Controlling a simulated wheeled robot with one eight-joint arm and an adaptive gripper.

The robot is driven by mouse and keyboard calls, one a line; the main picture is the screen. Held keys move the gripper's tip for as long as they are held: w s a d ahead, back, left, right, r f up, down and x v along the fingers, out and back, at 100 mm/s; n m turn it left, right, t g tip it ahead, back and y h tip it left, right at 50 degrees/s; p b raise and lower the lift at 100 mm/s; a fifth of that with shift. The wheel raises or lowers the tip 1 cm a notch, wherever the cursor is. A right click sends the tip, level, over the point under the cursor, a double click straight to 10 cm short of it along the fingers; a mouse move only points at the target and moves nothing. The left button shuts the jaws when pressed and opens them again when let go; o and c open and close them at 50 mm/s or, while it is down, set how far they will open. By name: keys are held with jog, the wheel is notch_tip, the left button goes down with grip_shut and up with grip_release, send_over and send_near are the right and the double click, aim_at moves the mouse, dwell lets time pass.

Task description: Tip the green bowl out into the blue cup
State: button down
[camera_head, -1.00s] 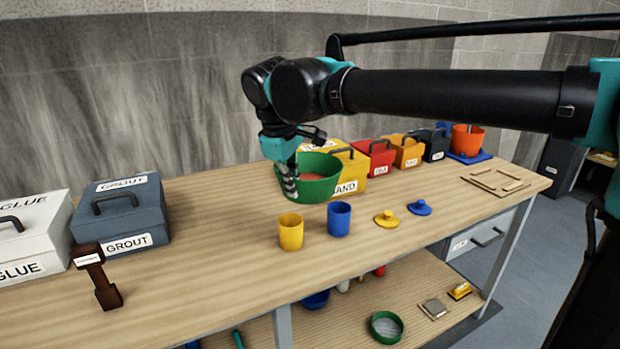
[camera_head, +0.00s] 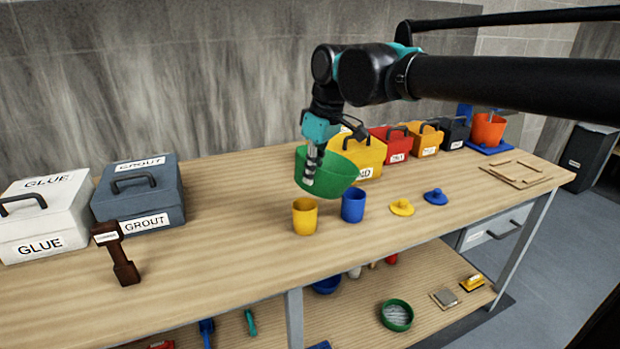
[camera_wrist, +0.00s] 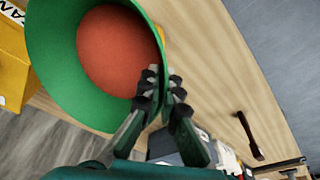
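The green bowl (camera_head: 328,178) is in the air above the bench, tilted with its right side lower. In the wrist view the bowl (camera_wrist: 45,55) holds a reddish-brown fill (camera_wrist: 115,55). My gripper (camera_head: 311,165) is shut on the bowl's left rim; its fingers (camera_wrist: 155,95) pinch the wall in the wrist view. The blue cup (camera_head: 353,207) stands upright and uncovered on the bench, just below and right of the bowl. I cannot tell what is inside the cup.
A yellow cup (camera_head: 305,217) stands left of the blue cup. A yellow lid (camera_head: 402,207) and a blue lid (camera_head: 435,197) lie to the right. A yellow box (camera_head: 366,158) is behind the bowl.

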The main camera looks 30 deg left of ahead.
jog(key=shift+w+d+r+g+y, duration=0.2)
jog(key=shift+r+g+y, duration=0.3)
jog(key=shift+r, duration=0.2)
jog(key=shift+w+d+r+g+y, duration=0.1)
jog(key=shift+w+r+g+y, duration=0.05)
jog(key=shift+r+g+y, duration=0.4)
jog(key=w+d+r+m+g+y, duration=0.1)
jog(key=w+d+m+g+y, duration=0.1)
jog(key=w+d+g+y, duration=0.7)
jog(key=shift+w+d+r+y, duration=0.25)
jog(key=shift+w+d+y, duration=0.75)
jog(key=shift+y, duration=0.25)
jog(key=shift+s+g, duration=0.1)
jog(key=shift+g, duration=0.15)
